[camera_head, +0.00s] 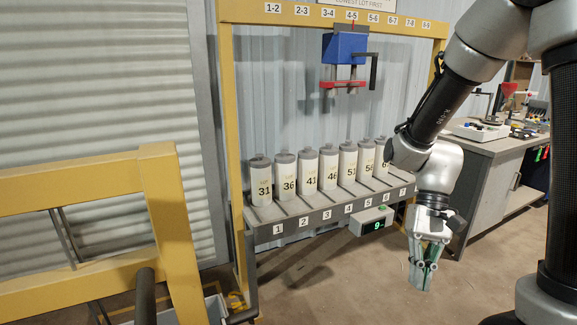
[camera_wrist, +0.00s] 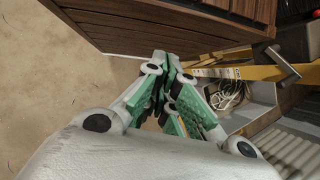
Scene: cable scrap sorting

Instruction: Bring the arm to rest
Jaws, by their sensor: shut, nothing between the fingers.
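My arm (camera_head: 440,100) reaches in from the right side of the head view, bent down at the elbow. My gripper (camera_head: 424,270) hangs below it with its fingers pointing at the floor, right of the numbered shelf. Its green-padded fingers are shut and empty. The gripper also shows in the wrist view (camera_wrist: 168,90), with the fingers close together and bare floor to their left.
A yellow frame holds a shelf (camera_head: 330,212) of several numbered canisters (camera_head: 308,170), with a blue and red clamp (camera_head: 345,62) above. A workbench (camera_head: 490,150) with tools stands at right. A yellow rail (camera_head: 80,190) is at left. A bin with cable (camera_wrist: 228,95) shows in the wrist view.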

